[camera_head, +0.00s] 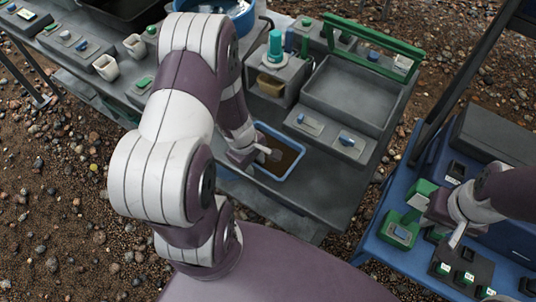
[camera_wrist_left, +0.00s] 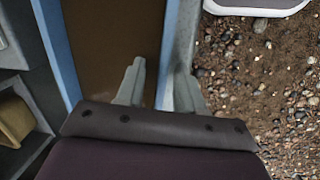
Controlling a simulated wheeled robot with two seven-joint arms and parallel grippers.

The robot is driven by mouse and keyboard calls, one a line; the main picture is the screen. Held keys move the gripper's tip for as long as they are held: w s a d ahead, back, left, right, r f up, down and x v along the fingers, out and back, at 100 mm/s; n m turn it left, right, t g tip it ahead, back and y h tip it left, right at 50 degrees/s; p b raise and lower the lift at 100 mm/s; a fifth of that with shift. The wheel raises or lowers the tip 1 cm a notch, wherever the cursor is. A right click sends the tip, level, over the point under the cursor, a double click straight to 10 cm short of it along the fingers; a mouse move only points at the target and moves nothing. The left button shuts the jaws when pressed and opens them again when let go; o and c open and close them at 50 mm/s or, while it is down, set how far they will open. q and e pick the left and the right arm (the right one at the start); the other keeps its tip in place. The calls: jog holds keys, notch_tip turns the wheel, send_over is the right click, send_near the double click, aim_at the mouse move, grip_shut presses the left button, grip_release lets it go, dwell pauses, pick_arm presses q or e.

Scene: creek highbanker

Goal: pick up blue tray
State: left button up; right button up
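The blue tray (camera_head: 293,167) is a shallow tray with a blue rim and a brown inside, lying on the grey bench near its front edge. My left gripper (camera_head: 268,155) is at the tray's left side, and my forearm hides part of that rim. In the left wrist view the gripper (camera_wrist_left: 160,75) has its two fingers apart. The blue tray's rim (camera_wrist_left: 167,45) runs between them, one finger over the brown inside and one outside. I see no clear contact. My right gripper (camera_head: 440,218) appears open and empty above the blue table at the right.
The grey bench (camera_head: 325,190) has a green-framed grey basin (camera_head: 345,92) behind the tray and switch panels (camera_head: 347,141) beside it. The blue table (camera_head: 395,255) holds green and black devices. Pebbly ground (camera_head: 55,200) lies around; bench surface to the tray's right is clear.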

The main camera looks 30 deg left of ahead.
pick_arm(q)
grip_shut()
jog(key=shift+r, duration=0.1)
